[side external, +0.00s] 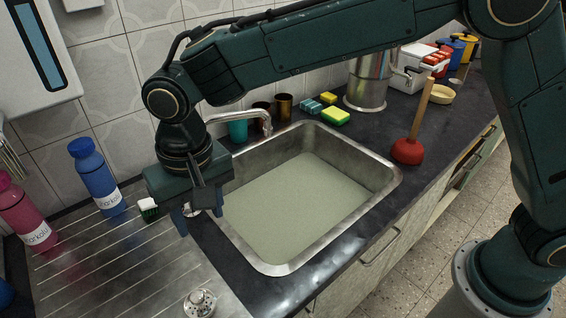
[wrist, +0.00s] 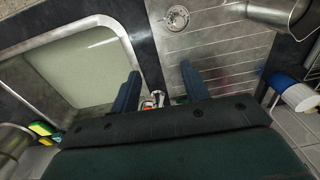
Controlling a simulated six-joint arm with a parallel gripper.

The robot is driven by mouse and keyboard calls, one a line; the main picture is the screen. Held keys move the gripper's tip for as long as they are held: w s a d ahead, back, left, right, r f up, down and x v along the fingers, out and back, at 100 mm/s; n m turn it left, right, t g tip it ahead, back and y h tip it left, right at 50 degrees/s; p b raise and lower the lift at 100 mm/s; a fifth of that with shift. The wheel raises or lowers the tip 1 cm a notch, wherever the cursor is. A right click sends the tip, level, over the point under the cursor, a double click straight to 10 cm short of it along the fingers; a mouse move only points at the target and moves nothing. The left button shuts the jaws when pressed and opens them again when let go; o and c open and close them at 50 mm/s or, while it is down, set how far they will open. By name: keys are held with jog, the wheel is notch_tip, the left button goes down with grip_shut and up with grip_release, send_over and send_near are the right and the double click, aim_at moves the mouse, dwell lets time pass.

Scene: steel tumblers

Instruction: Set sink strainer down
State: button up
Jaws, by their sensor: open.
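The sink strainer (side external: 200,303), a small round metal piece with a knob, sits on the ribbed steel drainboard (side external: 110,265) near the bottom edge of the side view. It also shows at the top of the wrist view (wrist: 176,17), apart from my fingers. My gripper (side external: 188,222) points down over the strip between the sink and the drainboard. In the wrist view its two fingers (wrist: 160,76) are spread, with nothing held between them. The sink (side external: 300,200) has a steel rim and holds dull greenish water or a flat pale bottom; I cannot tell which.
A blue bottle (side external: 96,175) and a pink bottle (side external: 27,212) stand behind the drainboard. A white-and-green brush or sponge (side external: 148,209) is close to my gripper. The tap (side external: 240,117), sponges (side external: 335,116) and a red plunger (side external: 408,150) border the sink.

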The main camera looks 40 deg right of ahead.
jog(key=s+d+r+t, duration=0.1)
jog(key=s+d+r, duration=0.1)
jog(key=d+r, duration=0.35)
jog(key=s+d+r+t, duration=0.1)
jog(key=d+r, duration=0.2)
jog(key=d, duration=0.6)
jog(key=s+d+r, duration=0.2)
jog(key=d+r, duration=0.2)
jog(key=d, duration=0.3)
jog(key=s+d+f+t, duration=0.2)
jog(key=s+d+t, duration=0.1)
jog(key=s+d, duration=1.1)
jog(key=shift+s, duration=0.85)
